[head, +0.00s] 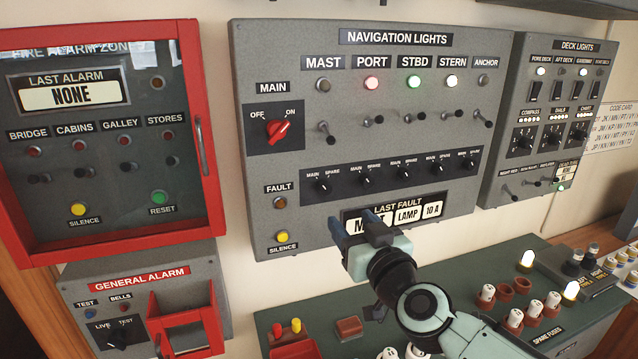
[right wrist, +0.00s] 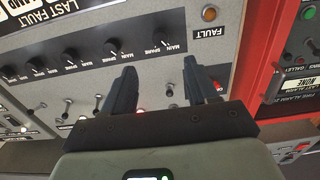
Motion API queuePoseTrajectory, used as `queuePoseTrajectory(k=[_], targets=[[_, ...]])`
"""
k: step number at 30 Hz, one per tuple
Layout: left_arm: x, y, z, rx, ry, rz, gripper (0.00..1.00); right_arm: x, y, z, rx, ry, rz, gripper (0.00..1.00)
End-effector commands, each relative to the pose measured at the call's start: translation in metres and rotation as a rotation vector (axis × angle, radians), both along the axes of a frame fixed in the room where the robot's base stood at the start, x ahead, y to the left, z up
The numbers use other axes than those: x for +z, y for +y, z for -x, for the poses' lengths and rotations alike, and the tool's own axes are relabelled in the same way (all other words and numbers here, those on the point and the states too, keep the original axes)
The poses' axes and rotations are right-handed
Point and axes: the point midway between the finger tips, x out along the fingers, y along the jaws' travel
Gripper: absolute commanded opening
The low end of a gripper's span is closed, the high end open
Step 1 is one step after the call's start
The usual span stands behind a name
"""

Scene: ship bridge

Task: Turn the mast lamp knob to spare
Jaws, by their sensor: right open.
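The mast lamp knob (head: 321,187) is the leftmost small black knob in the main/spare row on the grey navigation lights panel (head: 270,70). I cannot tell for sure which way it points. In the right wrist view, which is upside down, the mast knob (right wrist: 158,39) shows just beyond the finger tips. My right gripper (head: 357,221) is open and empty, below the knob and in front of the last fault plates, apart from the knob. Its two dark fingers (right wrist: 160,82) also show in the right wrist view. My left gripper is not in view.
The mast indicator (head: 323,84) is dark; the port, starboard and stern ones are lit. Neighbouring knobs (head: 366,182) and a row of toggles (head: 323,127) are close by. A red-framed alarm cabinet (head: 208,150) stands left. A fuse console (head: 470,270) lies below.

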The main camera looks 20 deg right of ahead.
Motion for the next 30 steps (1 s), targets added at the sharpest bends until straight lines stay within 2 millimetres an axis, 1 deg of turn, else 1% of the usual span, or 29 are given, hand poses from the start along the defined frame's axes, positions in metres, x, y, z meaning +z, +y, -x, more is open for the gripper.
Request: queuePoseTrajectory(k=[2,5,12,18,21,24,30], targets=[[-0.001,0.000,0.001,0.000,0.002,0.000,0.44,-0.001,0.000,-0.006,0.001,0.001,-0.001,0.58],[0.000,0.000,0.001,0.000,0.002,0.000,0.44,-0.002,0.000,-0.020,0.002,0.002,-0.001,0.58],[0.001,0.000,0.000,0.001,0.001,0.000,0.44,-0.002,-0.003,-0.071,0.001,0.003,0.000,0.58],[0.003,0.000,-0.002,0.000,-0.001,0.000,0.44,-0.002,-0.006,-0.108,-0.001,0.002,0.000,0.58],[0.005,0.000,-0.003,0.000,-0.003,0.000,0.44,-0.001,-0.007,-0.120,0.000,0.002,0.001,0.58],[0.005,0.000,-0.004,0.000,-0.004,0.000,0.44,-0.001,-0.007,-0.128,0.000,0.002,0.001,0.58],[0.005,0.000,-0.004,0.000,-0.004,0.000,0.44,-0.002,-0.008,-0.133,0.000,0.002,0.001,0.58]])
